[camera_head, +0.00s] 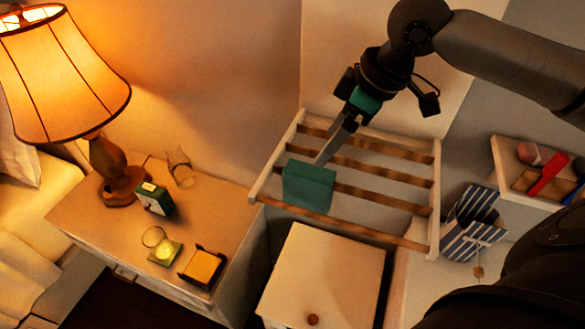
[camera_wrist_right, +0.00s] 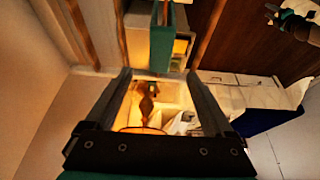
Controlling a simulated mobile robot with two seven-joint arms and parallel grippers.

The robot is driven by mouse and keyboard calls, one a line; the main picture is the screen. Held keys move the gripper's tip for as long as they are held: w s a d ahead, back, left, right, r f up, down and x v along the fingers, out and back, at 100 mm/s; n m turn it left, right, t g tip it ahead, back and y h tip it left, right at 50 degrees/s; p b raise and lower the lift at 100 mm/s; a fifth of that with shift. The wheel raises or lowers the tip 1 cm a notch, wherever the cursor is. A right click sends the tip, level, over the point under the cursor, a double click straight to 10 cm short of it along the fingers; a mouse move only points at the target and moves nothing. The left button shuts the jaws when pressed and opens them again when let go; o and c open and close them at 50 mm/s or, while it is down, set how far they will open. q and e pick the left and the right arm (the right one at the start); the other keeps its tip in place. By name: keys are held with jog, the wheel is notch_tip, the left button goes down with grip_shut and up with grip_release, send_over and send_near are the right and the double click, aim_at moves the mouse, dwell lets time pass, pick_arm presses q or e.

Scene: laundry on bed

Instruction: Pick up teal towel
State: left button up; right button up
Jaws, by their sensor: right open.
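The teal towel (camera_head: 309,186) hangs folded over a wooden bar on the left part of the drying rack (camera_head: 436,190). It also shows in the right wrist view (camera_wrist_right: 161,48), at the top centre beyond the fingers. My right gripper (camera_head: 322,158) is open and empty, with its fingertips pointing down close to the towel's upper edge in the head view. In the right wrist view its two fingers (camera_wrist_right: 156,75) are spread apart, and no cloth lies between them. What looks like my left gripper (camera_wrist_right: 288,18) is small at the top right there; its jaws are unclear.
A nightstand at left holds a lit lamp (camera_head: 62,75), a green clock (camera_head: 154,198), glasses and a coaster holder (camera_head: 202,267). A low cabinet (camera_head: 322,275) stands below the rack. At right are a striped bag (camera_head: 470,222) and a shelf with a red item (camera_head: 549,174).

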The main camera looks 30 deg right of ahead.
aim_at(311, 173)
jog(key=x, duration=0.3)
jog(key=s+x, duration=0.1)
jog(key=x, duration=0.1)
jog(key=shift+w+a+f, duration=0.15)
jog(key=shift+a+f, duration=0.05)
jog(key=shift+f, duration=0.15)
jog(key=x, duration=0.2)
jog(key=shift+w+f, duration=0.1)
jog(key=shift+f, duration=0.3)
jog(key=shift+w+a+f, duration=0.15)
jog(key=shift+w+f, duration=0.05)
jog(key=shift+f, duration=0.3)
jog(key=shift+w+f, duration=0.1)
jog(key=shift+f, duration=0.2)
jog(key=x, duration=0.3)
jog(key=shift+w+f, duration=0.1)
jog(key=shift+f, duration=0.25)
jog(key=shift+w+f, duration=0.15)
jog(key=shift+f, duration=0.25)
pick_arm(q)
jog(key=shift+g, duration=0.4)
jog(key=s, duration=0.5)
jog(key=shift+a+f, duration=0.1)
pick_arm(e)
grip_shut()
